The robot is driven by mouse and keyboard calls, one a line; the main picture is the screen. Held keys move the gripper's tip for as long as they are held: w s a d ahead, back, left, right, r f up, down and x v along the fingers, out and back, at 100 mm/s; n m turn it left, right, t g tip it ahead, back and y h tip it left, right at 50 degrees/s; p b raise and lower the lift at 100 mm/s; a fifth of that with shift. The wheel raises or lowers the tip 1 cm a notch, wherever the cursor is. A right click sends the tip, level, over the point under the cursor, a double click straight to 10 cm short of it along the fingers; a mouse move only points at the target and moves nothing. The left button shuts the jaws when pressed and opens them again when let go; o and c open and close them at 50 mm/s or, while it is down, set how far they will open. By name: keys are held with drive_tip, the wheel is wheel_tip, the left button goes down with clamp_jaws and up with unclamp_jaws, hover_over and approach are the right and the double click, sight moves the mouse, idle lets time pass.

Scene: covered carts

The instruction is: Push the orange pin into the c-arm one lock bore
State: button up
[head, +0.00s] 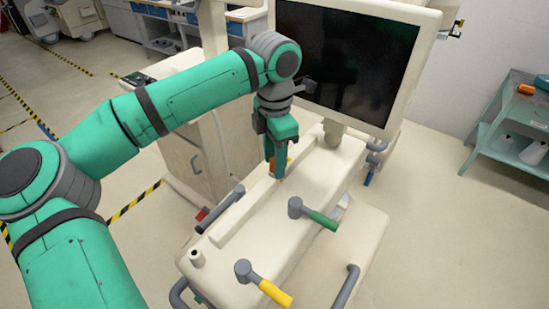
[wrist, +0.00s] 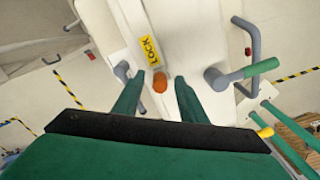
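The orange pin (wrist: 160,82) shows in the wrist view as a rounded orange end, just below a yellow LOCK label (wrist: 149,50) on the cream cart top. My gripper (wrist: 158,84) is open, with one green finger on each side of the pin and a narrow gap on both sides. In the head view my gripper (head: 277,168) points down over the raised strip of the cart (head: 232,232), with a little orange of the pin (head: 289,162) beside the fingers. The lock bore is not visible, and I cannot tell how deep the pin sits.
A lever with a green handle (head: 322,219) stands right of my gripper, and one with a yellow handle (head: 275,293) is nearer the front. A dark monitor (head: 345,60) rises close behind my wrist. A teal side table (head: 510,150) is far right, with clear floor between.

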wheel_tip(320, 180, up, 11)
idle(0.6)
drive_tip(key=shift+f, duration=0.15)
